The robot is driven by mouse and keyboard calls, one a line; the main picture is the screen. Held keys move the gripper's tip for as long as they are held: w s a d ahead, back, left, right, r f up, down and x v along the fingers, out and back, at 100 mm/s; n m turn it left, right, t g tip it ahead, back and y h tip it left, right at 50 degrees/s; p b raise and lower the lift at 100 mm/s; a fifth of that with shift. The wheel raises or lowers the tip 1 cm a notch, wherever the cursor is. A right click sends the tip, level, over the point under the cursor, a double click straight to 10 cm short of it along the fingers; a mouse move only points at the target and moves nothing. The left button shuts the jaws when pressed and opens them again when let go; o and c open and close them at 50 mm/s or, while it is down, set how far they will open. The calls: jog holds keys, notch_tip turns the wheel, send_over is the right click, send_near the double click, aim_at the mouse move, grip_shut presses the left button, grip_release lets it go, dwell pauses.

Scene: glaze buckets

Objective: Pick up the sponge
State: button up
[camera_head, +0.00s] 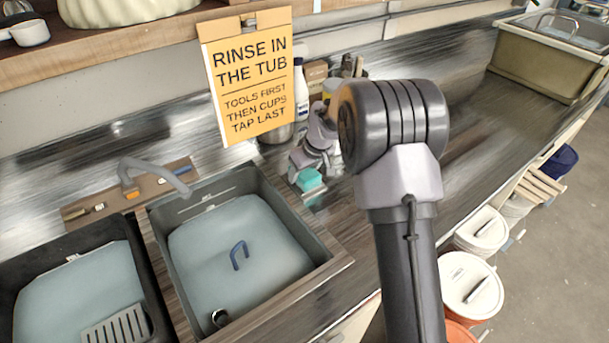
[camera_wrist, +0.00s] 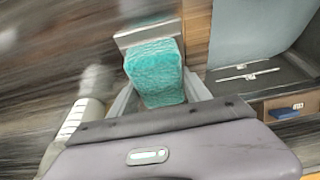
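The teal sponge (camera_wrist: 155,72) sits between the two fingers of my gripper (camera_wrist: 158,92) in the wrist view. A finger lies along each side of it, with no clear gap. I cannot tell whether the fingers press on it or only stand around it. In the head view the sponge (camera_head: 309,180) shows just below my gripper (camera_head: 303,170), low over the counter left of my arm. A flat metal piece (camera_wrist: 145,32) lies at the sponge's far end; whether the sponge touches it is unclear.
A grey sink tub (camera_head: 330,245) with water is left of the sponge, and a dark tub (camera_head: 150,265) is farther left. A bottle (camera_head: 300,90), a metal pot (camera_head: 276,132) and an orange sign (camera_head: 250,75) stand behind. The counter (camera_head: 480,130) is clear at right. Lidded buckets (camera_head: 468,285) stand below.

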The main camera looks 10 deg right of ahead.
jog(key=shift+c, duration=1.2)
jog(key=shift+r, duration=0.1)
jog(key=shift+r+p, duration=0.3)
jog(key=shift+p, duration=0.25)
notch_tip(320, 180, up, 4)
jog(key=shift+f+p, duration=0.1)
jog(key=shift+p, duration=0.65)
jog(key=s, duration=1)
jog(key=s+r, duration=0.1)
jog(key=s, duration=0.5)
